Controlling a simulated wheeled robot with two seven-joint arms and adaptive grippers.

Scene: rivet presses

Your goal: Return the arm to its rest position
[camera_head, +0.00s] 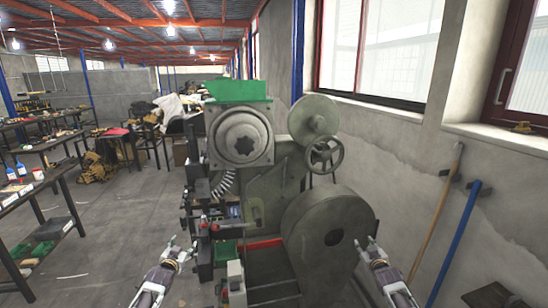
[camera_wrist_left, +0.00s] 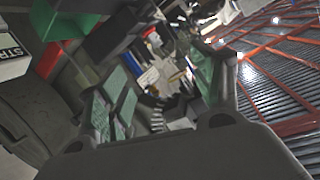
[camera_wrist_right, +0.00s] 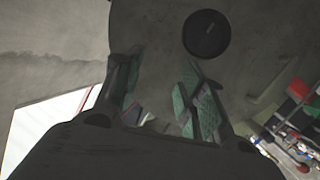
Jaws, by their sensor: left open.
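The rivet press (camera_head: 262,180), a large grey-green machine with a green hopper on top, stands in front of me in the head view. My left gripper (camera_head: 178,252) is in front of the press's left side, with its fingers apart and nothing between them in the left wrist view (camera_wrist_left: 158,90). My right gripper (camera_head: 369,247) is at the right of the press's round lower housing (camera_head: 330,236). In the right wrist view its fingers (camera_wrist_right: 160,92) are apart and empty, and the grey housing with a dark round hub (camera_wrist_right: 206,34) fills the view beyond them.
Dark work tables (camera_head: 50,170) with tools and bottles stand at the left. A concrete wall (camera_head: 420,180) with windows is at the right; a wooden pole (camera_head: 437,212) and a blue pole (camera_head: 455,240) lean there. The floor (camera_head: 125,225) between tables and press is mostly clear.

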